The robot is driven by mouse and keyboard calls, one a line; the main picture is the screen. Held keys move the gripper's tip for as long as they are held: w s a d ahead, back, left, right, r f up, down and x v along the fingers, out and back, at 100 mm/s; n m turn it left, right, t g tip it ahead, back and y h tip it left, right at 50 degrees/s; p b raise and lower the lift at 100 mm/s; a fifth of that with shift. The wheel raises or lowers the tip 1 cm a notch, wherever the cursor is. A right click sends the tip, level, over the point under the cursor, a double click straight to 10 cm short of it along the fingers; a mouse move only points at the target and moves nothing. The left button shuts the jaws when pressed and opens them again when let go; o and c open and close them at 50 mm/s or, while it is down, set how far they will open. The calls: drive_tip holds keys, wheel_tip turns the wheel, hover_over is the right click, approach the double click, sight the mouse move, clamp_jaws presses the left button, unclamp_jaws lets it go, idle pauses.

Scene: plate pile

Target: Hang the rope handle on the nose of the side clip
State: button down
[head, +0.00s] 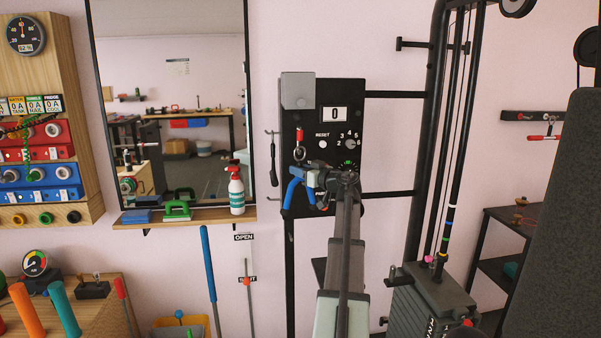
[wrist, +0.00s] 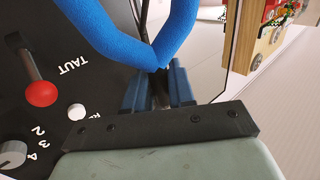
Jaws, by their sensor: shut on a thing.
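The rope handle (head: 291,194) has blue foam arms that meet at a dark joint. It shows in the wrist view (wrist: 178,35) as a blue V. My gripper (head: 318,180) is in front of the black panel's lower part. Its blue jaws (wrist: 157,90) are shut around the dark joint, and the foam arms stick out beyond them. A silver clip-like piece (head: 299,154) is on the panel just above the handle, below a red part. Thin dark hooks (head: 270,133) stick out at the panel's left edge. I cannot tell for certain which piece is the side clip.
The black panel (head: 347,98) carries a display, dial and reset button. In the wrist view, a red-knobbed lever (wrist: 40,92) stands near the word TAUT. A mirror (head: 170,60) and a shelf (head: 150,216) with a spray bottle (head: 236,190) are at left. The weight machine's frame (head: 428,140) stands at right.

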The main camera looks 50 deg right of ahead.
drive_tip(key=shift+w+d+f, duration=0.6)
drive_tip(key=shift+w+d, duration=0.3)
idle(0.4)
drive_tip(key=c, duration=0.9)
unclamp_jaws()
drive_tip(key=shift+s, duration=0.15)
drive_tip(key=s, duration=0.4)
drive_tip(key=s+a, duration=0.1)
drive_tip(key=s, duration=0.4)
drive_tip(key=s+a, duration=0.1)
drive_tip(key=s, duration=0.3)
drive_tip(key=shift+s+a, duration=0.1)
drive_tip(key=shift+s, duration=0.1)
